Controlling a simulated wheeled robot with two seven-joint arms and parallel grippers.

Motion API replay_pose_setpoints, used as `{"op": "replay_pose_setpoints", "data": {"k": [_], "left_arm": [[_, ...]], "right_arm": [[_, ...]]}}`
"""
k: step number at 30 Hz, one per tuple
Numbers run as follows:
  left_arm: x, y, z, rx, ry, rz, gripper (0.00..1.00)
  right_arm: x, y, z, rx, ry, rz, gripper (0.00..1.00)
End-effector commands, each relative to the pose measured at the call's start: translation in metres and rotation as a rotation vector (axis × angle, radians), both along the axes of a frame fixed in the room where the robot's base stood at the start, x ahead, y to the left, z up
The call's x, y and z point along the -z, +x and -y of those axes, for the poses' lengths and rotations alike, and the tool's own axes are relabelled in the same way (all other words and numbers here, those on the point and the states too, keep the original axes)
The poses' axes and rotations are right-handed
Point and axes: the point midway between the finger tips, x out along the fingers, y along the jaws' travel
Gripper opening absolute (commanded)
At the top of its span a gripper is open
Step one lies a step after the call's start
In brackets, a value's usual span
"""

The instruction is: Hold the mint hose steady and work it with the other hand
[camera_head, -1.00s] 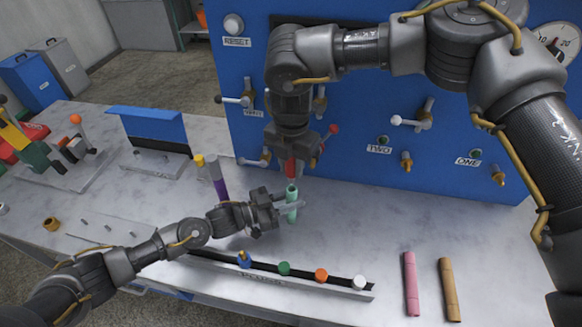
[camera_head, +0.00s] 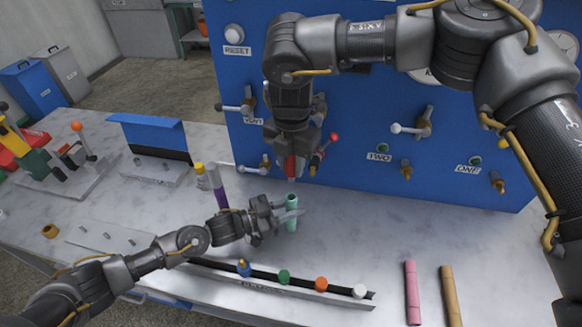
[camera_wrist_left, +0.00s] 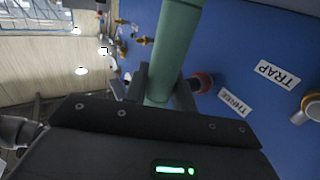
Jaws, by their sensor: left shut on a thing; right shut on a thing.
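The mint hose (camera_head: 292,213) stands upright, short and open at the top, above the middle of the table. My left gripper (camera_head: 283,217) is shut around it from the left. In the left wrist view the mint hose (camera_wrist_left: 176,45) runs up between the two fingers (camera_wrist_left: 163,92). My right gripper (camera_head: 303,170) points down just above and behind the hose, shut on a red piece (camera_head: 291,167). A small gap shows between the red piece and the hose's top. The fingers partly hide the red piece.
The blue panel (camera_head: 450,125) with valves and brass nozzles stands close behind. A purple hose (camera_head: 218,188) stands left of my left gripper. A rail (camera_head: 320,293) with coloured plugs lies in front. Pink (camera_head: 411,293) and tan (camera_head: 450,295) hoses lie at right.

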Motion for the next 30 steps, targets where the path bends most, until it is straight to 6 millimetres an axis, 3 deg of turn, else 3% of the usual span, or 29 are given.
{"op": "replay_pose_setpoints", "data": {"k": [10,11,16,25,30], "left_arm": [[0.0,0.0,0.0,0.0,0.001,-0.001,0.03],[0.0,0.0,0.0,0.0,0.001,-0.001,0.3],[0.0,0.0,0.0,0.0,0.001,0.0,0.51],[0.0,-0.001,-0.002,0.0,0.001,0.0,0.51],[0.001,-0.008,-0.023,-0.002,0.001,-0.002,0.51]], "right_arm": [[-0.006,0.0,0.0,0.001,0.0,0.0,0.02],[-0.006,0.0,0.0,0.001,0.0,0.0,0.02],[-0.006,0.0,0.0,0.001,0.0,0.0,0.02],[-0.006,0.0,0.0,0.001,0.0,0.0,0.02],[-0.006,0.0,0.0,0.001,0.0,0.0,0.02]]}}
